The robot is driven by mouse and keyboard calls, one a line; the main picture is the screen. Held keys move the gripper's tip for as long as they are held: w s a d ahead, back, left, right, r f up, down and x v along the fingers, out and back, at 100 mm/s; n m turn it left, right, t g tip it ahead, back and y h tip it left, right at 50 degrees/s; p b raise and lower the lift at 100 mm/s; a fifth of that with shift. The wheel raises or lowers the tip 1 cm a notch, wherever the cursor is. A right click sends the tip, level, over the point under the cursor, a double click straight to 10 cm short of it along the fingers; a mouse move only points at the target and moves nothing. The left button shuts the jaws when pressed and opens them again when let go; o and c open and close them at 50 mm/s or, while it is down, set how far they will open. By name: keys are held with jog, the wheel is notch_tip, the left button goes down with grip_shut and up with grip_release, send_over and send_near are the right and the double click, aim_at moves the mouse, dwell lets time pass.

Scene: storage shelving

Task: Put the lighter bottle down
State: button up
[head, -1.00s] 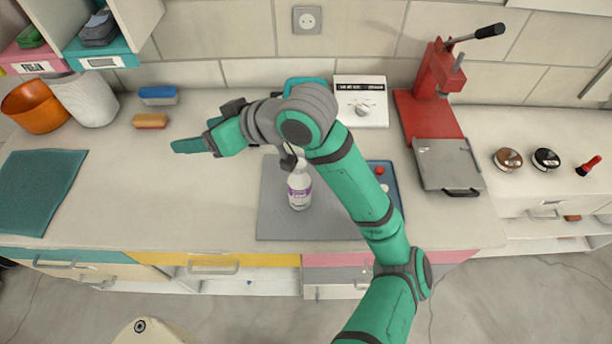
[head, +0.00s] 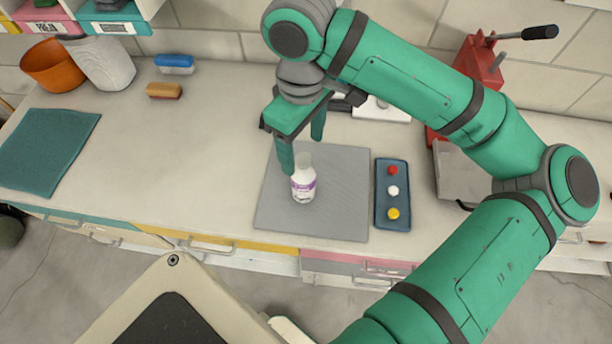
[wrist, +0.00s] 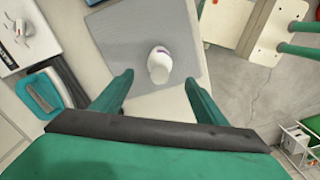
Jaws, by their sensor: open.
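A white bottle (head: 303,183) with a purple label stands upright on a grey mat (head: 343,190). It also shows from above in the wrist view (wrist: 160,66), on the mat, between and beyond my two fingertips. My gripper (head: 302,150) is open and empty. In the head view one green finger overlaps the bottle's left edge and the other is behind it, higher in the picture. I cannot tell if a finger touches the bottle. Only this one bottle is in view.
A dark blue tray (head: 392,221) with red, white and yellow pieces lies right of the mat. A red press (head: 481,62) stands at the back right. An orange pot (head: 50,66) and a teal cloth (head: 45,150) are at the left. The counter left of the mat is clear.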

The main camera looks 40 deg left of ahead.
aim_at(303, 157)
notch_tip(303, 157, down, 4)
jog(key=shift+w+f, duration=0.1)
jog(key=shift+f, duration=2.45)
jog(key=shift+d, duration=0.1)
jog(key=shift+c, duration=0.2)
jog(key=c, duration=1.5)
jog(key=shift+o, duration=0.2)
